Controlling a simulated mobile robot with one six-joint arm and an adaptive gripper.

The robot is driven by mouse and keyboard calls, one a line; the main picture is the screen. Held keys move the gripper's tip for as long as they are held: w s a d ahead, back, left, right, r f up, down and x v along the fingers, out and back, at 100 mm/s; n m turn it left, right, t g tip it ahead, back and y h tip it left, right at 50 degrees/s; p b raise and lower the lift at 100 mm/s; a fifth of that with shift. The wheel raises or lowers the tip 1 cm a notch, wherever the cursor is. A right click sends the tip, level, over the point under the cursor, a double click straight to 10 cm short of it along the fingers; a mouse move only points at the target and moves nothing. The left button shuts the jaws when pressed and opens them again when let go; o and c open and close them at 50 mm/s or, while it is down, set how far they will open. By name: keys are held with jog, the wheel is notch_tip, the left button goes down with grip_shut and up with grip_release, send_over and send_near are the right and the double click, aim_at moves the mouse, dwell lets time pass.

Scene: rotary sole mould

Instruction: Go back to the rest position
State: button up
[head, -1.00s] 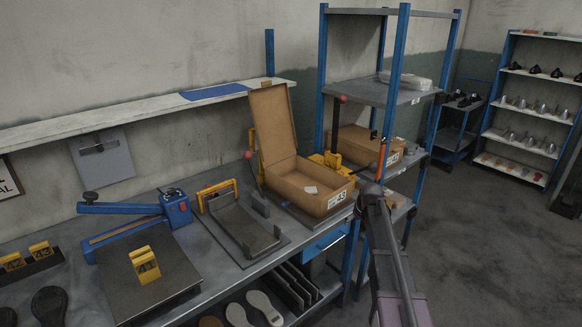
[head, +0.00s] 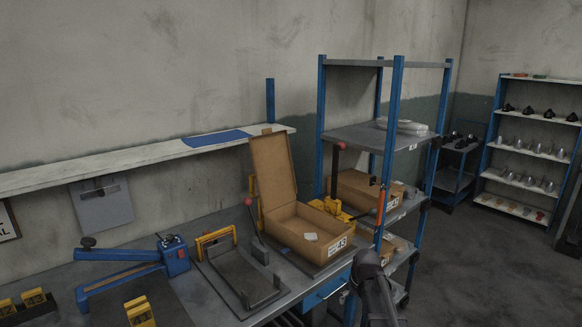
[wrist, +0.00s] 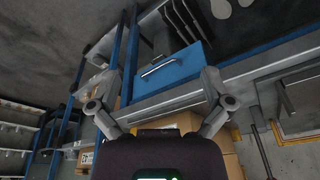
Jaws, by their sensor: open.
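My gripper (wrist: 155,88) shows in the wrist view with its two fingers spread wide and nothing between them. A blue drawer front (wrist: 172,68) with a metal handle lies beyond the fingers. Part of a cardboard box (wrist: 182,122) shows behind the gripper body. In the head view my dark arm rises at the lower right, in front of the rack; the gripper cannot be made out there. An open cardboard box (head: 297,228) marked 43 stands on the workbench (head: 215,217), left of my arm, with its lid upright.
A blue-post rack (head: 392,110) holding another cardboard box (head: 357,188) stands behind my arm. A yellow-handled tray fixture (head: 238,280) and a blue lever tool (head: 176,258) are on the bench. Open floor (head: 455,270) lies to the right.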

jog(key=s+a+r+m+g+p, duration=0.1)
jog(key=s+a+g, duration=0.1)
jog(key=s, duration=1.5)
jog(key=shift+s+a+r, duration=0.2)
jog(key=shift+s+a, duration=0.05)
jog(key=shift+a, duration=0.2)
jog(key=c, duration=0.6)
jog(key=shift+a, duration=0.1)
